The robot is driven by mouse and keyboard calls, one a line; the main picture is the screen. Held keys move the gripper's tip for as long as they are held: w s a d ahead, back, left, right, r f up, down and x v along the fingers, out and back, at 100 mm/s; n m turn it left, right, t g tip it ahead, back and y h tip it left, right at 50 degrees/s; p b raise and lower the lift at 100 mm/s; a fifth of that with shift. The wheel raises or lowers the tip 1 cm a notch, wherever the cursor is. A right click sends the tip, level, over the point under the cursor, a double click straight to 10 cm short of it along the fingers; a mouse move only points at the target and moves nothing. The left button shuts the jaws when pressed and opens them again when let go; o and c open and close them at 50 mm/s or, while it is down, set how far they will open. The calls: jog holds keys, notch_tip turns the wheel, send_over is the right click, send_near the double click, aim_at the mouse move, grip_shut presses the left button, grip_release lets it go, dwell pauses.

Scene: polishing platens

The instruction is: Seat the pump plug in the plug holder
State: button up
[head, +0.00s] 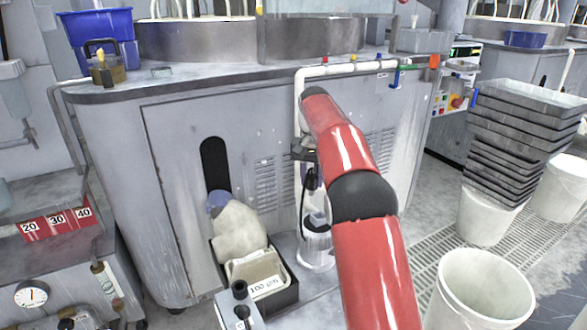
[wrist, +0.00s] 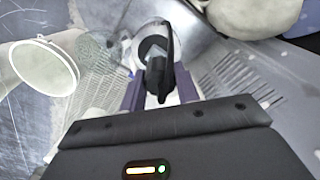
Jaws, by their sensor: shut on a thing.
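My gripper (wrist: 158,92) is shut on the black pump plug (wrist: 160,70), which sits between its purple-sided fingers in the wrist view. In the head view the plug (head: 311,181) hangs below the gripper (head: 305,152), in front of the grey cabinet and partly beside my red arm. Below it stands a clear round container (head: 316,256) with a dark and grey piece at its top. I cannot tell for certain which thing is the plug holder. A small grey box (head: 230,310) with black round parts stands at the lower left of the container, apart from the plug.
A black bin (head: 289,296) with a pale sack and a labelled packet stands left of the container. A white bucket (head: 480,290) is on the right, near stacked grey trays (head: 520,130). A white pipe (head: 345,68) runs along the cabinet top. Floor grating lies right of my arm.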

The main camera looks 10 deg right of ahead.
jog(key=shift+m, duration=0.3)
jog(key=w+d+f, duration=0.3)
jog(key=shift+s+f, duration=0.1)
jog(key=shift+f, duration=0.1)
jog(key=shift+f+b, duration=1.55)
jog(key=shift+f, duration=1.25)
jog(key=shift+p, duration=1.3)
jog(key=shift+f+b, duration=0.55)
jog(key=shift+f, duration=1.05)
jog(key=o, duration=1.1)
